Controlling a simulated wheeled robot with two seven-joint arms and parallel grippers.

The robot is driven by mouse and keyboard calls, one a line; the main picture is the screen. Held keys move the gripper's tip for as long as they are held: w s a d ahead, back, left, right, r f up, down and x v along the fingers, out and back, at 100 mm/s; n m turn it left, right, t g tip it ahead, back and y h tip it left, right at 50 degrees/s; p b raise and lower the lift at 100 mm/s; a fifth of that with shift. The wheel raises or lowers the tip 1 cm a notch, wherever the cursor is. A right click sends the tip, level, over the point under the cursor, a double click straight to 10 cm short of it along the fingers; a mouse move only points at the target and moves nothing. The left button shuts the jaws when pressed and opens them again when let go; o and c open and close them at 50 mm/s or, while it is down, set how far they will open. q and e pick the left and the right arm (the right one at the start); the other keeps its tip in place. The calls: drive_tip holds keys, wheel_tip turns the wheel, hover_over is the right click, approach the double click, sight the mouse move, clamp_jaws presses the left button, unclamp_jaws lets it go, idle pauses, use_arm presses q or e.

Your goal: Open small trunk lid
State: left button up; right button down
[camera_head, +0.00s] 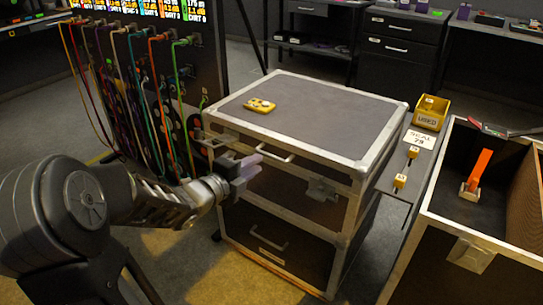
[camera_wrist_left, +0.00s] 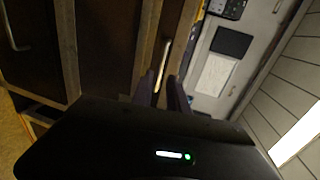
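The small trunk (camera_head: 320,100) stands in the middle of the head view, with a grey top and pale metal edges. Its lid is down. A bar handle (camera_head: 275,156) is on the upper front edge, and a metal latch (camera_head: 322,190) is on the front face. My left gripper (camera_head: 252,166) is in front of the trunk's left front, close to the bar handle. In the left wrist view its two fingers (camera_wrist_left: 162,92) are apart, with a bar handle (camera_wrist_left: 162,66) beyond the gap between them. I cannot tell whether they touch it. My right gripper is not in view.
A yellow device (camera_head: 259,105) lies on the trunk's top. An open case (camera_head: 460,250) with an orange-handled tool (camera_head: 478,170) stands at the right. A yellow bin (camera_head: 431,113) is behind it. Hanging coloured cables (camera_head: 155,90) and a dark rack are at the left.

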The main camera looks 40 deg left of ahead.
sight(270, 156)
use_arm(q)
drive_tip(key=shift+w+a+f+b, duration=0.1)
drive_tip(key=shift+w+f+b, duration=0.15)
drive_tip(key=shift+w, duration=1)
drive_tip(key=shift+w+d+f+b, duration=0.1)
drive_tip(key=shift+w+f+b, duration=0.15)
drive_tip(key=shift+w, duration=1.05)
drive_tip(key=shift+w+a+f+b, duration=0.1)
drive_tip(key=shift+w+f+b, duration=0.15)
drive_tip(key=shift+w, duration=1)
drive_tip(key=shift+c, duration=0.5)
clamp_jaws()
